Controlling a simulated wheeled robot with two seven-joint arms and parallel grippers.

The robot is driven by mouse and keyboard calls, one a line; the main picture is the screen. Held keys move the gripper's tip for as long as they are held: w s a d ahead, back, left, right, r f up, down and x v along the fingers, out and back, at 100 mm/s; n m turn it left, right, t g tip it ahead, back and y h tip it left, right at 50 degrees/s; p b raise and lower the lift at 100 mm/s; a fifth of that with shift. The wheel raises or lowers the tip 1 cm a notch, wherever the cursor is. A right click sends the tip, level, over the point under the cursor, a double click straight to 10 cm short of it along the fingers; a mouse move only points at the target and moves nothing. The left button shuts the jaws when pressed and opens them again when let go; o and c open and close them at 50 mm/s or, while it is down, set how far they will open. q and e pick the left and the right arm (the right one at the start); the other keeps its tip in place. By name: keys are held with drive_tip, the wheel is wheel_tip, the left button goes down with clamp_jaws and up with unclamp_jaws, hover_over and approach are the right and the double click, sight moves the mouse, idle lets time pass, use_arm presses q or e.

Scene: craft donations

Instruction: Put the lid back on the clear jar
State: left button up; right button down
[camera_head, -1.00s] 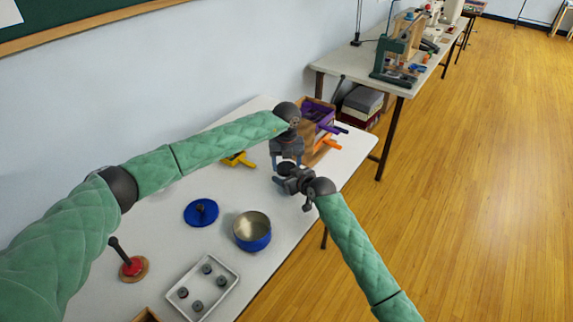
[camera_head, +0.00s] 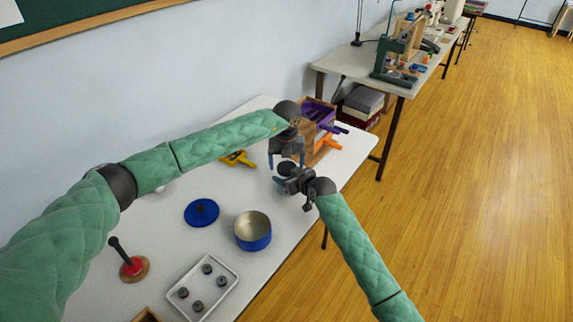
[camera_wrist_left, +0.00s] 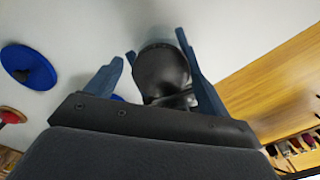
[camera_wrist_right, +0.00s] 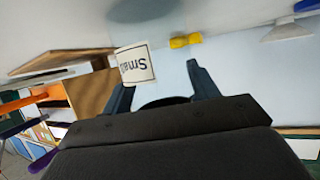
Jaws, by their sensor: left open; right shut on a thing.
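A dark round lid (camera_head: 287,168) lies level at the far end of the table, between my two grippers. It shows as a dark disc in the left wrist view (camera_wrist_left: 160,72) and as a dark arc in the right wrist view. My left gripper (camera_head: 287,158) is open above it, with its fingers apart on both sides of the disc. My right gripper (camera_head: 282,182) reaches in low from the right and is shut, apparently on the clear jar under the lid. The jar's clear body is hard to make out, and the lid's exact seating cannot be told.
A wooden box (camera_head: 312,145) with purple and orange tools stands close behind the grippers. The table's right edge is close.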

use_arm(q)
wheel_tip(320, 180, up, 4)
drive_tip(key=shift+d+r, duration=0.1)
drive_tip(key=shift+c, duration=1.3)
drive_tip(key=shift+r+n, duration=1)
drive_tip(key=shift+r, duration=0.7)
drive_tip(key=shift+f, duration=0.1)
drive_tip(key=shift+f, duration=3.95)
